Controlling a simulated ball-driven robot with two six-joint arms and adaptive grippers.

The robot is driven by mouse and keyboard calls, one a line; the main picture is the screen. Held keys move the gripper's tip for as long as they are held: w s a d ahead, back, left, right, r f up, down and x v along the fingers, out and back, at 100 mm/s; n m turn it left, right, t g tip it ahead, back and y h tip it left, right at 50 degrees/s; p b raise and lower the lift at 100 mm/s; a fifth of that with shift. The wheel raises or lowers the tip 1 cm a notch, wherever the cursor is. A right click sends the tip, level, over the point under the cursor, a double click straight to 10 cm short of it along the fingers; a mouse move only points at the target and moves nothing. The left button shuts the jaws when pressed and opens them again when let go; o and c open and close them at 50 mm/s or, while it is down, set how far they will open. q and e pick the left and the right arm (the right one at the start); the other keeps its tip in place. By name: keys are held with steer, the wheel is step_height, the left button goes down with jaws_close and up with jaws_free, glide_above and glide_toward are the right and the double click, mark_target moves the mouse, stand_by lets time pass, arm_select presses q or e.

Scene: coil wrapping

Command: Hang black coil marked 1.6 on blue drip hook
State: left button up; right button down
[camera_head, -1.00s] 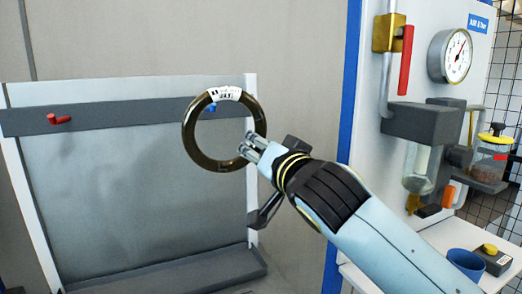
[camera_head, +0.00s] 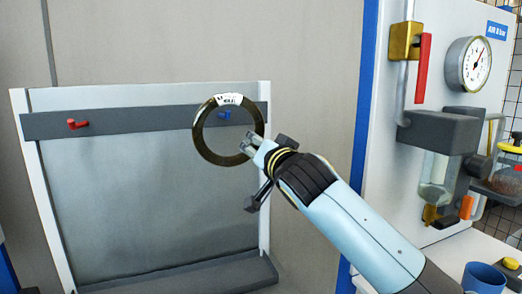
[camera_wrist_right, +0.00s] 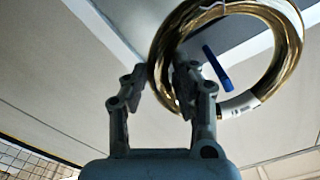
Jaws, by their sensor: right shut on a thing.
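The coil (camera_head: 198,132) is a dark brown ring with a white label (camera_head: 230,99) at its top; the marking is too small to read. My right gripper (camera_head: 249,146) is shut on its lower right side and holds it upright before the panel. In the right wrist view the coil (camera_wrist_right: 290,42) looks golden, and its strands pass between the fingers of the gripper (camera_wrist_right: 160,80). The blue hook (camera_head: 224,115) shows through the ring's opening, also in the wrist view (camera_wrist_right: 217,68). I cannot tell whether its tip passes through the ring. My left gripper is out of view.
A red hook (camera_head: 77,124) sits at the left of the same dark rail (camera_head: 145,121) on the grey panel (camera_head: 140,200). At right stand a gauge (camera_head: 468,64), a red-handled valve (camera_head: 422,68) and a blue cup (camera_head: 482,278). The panel's middle is clear.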

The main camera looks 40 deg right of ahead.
steer(key=shift+w+d+f+b, duration=0.15)
steer(key=shift+w+f+b, duration=0.25)
steer(key=shift+w, duration=0.25)
steer(key=shift+w+d+f+b, duration=0.2)
steer(key=shift+w+f+b, duration=0.2)
steer(key=shift+w, duration=0.25)
steer(key=shift+w+d+f+b, duration=0.15)
steer(key=shift+w+f+b, duration=0.15)
steer(key=shift+w+b, duration=0.25)
steer(key=shift+w, duration=0.1)
steer(key=c, duration=1)
jaws_free()
steer(key=v, duration=1.2)
steer(key=shift+f, duration=0.1)
